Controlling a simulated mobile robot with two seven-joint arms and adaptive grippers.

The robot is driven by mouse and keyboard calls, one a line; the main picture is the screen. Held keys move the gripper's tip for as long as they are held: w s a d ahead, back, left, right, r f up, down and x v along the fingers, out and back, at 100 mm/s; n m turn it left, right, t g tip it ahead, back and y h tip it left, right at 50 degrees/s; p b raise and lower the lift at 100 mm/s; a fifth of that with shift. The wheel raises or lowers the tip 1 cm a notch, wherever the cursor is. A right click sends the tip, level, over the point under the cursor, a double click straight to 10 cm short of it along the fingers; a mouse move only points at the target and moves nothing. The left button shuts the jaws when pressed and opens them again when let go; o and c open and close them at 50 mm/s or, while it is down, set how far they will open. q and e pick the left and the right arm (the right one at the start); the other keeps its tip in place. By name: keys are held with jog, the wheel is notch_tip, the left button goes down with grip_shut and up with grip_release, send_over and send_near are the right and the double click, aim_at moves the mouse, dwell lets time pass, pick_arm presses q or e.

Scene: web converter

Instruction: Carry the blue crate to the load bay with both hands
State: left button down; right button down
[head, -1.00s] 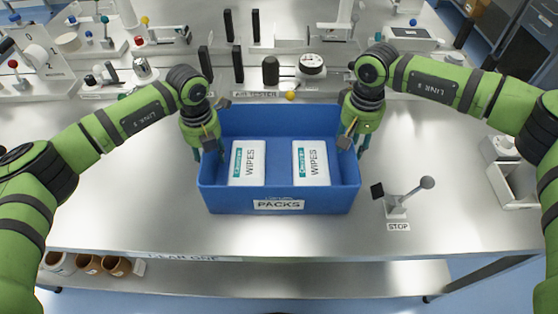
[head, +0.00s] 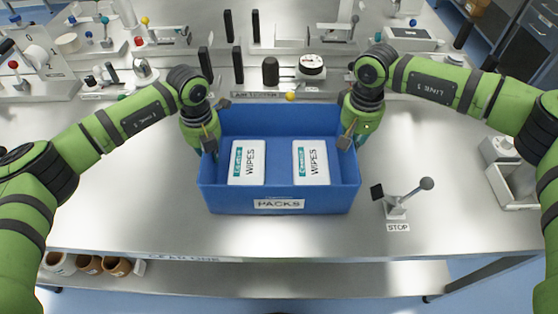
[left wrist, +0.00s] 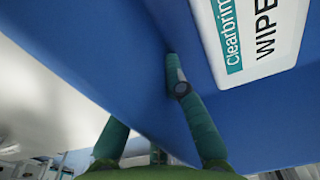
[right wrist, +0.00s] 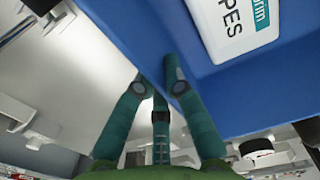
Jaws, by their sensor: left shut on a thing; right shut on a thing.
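The blue crate (head: 230,199) stands upright on the steel table, with a PACKS label on its front wall. Two white packs of wipes lie inside it, a left pack (head: 248,163) and a right pack (head: 311,163). My left gripper (head: 205,150) is shut on the crate's left wall, with one finger inside and one outside, as the left wrist view (left wrist: 150,110) shows. My right gripper (head: 352,142) is shut on the right wall in the same way, seen in the right wrist view (right wrist: 158,95). The fingertips are partly hidden in the head view. I see no load bay label.
A lever marked STOP (head: 396,206) stands right of the crate. A tester with a dial (head: 312,66) and black posts stand behind it. A white tray (head: 513,185) is at the far right. The table left of the crate is bare. Brown rolls (head: 88,264) sit on the lower shelf.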

jog(key=shift+r+p, duration=2.25)
jog(key=shift+r, duration=0.25)
